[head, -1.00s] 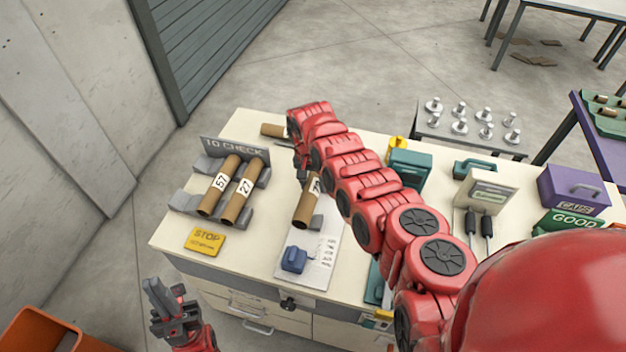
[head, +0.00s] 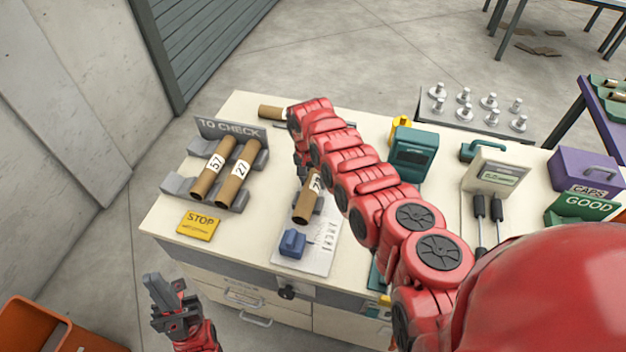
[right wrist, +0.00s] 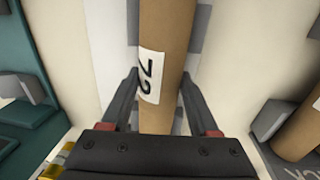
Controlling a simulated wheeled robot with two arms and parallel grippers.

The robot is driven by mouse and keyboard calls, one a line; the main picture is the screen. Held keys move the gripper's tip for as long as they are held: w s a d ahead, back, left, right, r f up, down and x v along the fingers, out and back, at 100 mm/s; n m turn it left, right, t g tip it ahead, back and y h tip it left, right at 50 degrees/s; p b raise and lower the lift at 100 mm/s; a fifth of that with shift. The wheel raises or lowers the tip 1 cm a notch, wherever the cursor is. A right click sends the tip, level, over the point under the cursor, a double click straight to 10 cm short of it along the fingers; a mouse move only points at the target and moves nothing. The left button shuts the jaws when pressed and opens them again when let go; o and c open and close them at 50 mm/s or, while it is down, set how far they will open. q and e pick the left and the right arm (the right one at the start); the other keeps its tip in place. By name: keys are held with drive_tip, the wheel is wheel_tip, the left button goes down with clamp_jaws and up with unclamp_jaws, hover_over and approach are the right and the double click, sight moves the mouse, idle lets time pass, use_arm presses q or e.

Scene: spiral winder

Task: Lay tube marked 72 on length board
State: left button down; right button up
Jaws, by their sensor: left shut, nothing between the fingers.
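The brown tube marked 72 (head: 308,203) is over the white length board (head: 318,262) in the head view. My right gripper (right wrist: 158,76) has one finger on each side of it, close against its sides, and looks shut on it. The label reads 72 in the right wrist view, where the tube (right wrist: 165,40) runs lengthwise between the fingers. A grey support (head: 319,206) shows beside the tube's near end. I cannot tell whether the tube touches the board. My left gripper (head: 160,302) is shut and empty, off the table's front left.
A TO CHECK rack (head: 178,186) holds tubes marked 57 (head: 211,170) and 27 (head: 238,172). A yellow STOP sign (head: 198,225) lies in front. A blue block (head: 292,243) sits on the board. Another tube (head: 271,113) lies at the back. A teal device (head: 413,150) stands right.

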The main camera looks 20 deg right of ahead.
drive_tip(key=o, duration=0.5)
